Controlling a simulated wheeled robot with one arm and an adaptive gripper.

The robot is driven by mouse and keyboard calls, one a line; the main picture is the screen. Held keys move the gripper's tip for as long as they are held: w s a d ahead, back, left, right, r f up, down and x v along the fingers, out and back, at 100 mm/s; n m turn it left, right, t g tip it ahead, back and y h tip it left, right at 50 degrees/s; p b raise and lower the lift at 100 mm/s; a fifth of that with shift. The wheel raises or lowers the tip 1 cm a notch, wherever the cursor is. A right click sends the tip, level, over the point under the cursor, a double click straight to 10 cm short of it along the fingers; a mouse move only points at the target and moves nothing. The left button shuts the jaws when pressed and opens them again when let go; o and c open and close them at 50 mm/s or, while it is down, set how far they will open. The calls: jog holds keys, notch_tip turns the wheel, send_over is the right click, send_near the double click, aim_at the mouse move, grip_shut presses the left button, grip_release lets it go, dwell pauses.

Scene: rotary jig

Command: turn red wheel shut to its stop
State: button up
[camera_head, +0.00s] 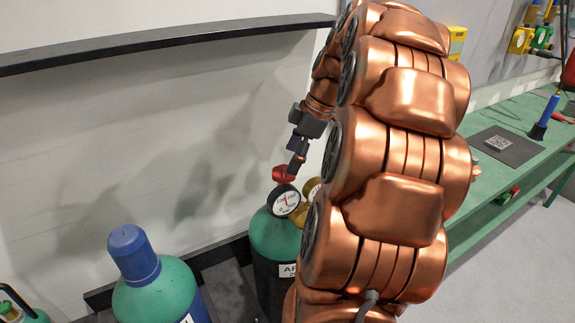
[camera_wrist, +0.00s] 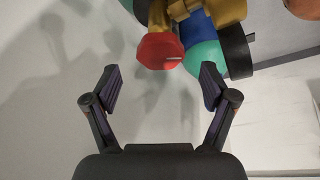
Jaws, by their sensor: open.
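The red wheel (camera_head: 284,174) sits on top of a green gas cylinder (camera_head: 270,236), beside a round gauge (camera_head: 285,200) and brass fittings (camera_head: 311,190). In the wrist view the red wheel (camera_wrist: 160,50) shows as a faceted knob with a light mark, and the brass body (camera_wrist: 190,12) is behind it. My gripper (camera_head: 297,163) is just above the wheel in the head view. In the wrist view my gripper (camera_wrist: 158,80) has its fingers spread, with the wheel ahead of and between them, apart from both. Nothing is held. My arm hides part of the fittings.
A second green cylinder (camera_head: 155,295) with a blue cap (camera_head: 133,252) stands at the left. A dark rail (camera_head: 160,42) runs along the wall above. A green bench (camera_head: 500,185) with tools is at the right, behind my arm.

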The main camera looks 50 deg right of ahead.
aim_at(284, 175)
jog(key=shift+p+x, duration=0.3)
jog(key=shift+x, duration=1.55)
jog(key=c, duration=1.2)
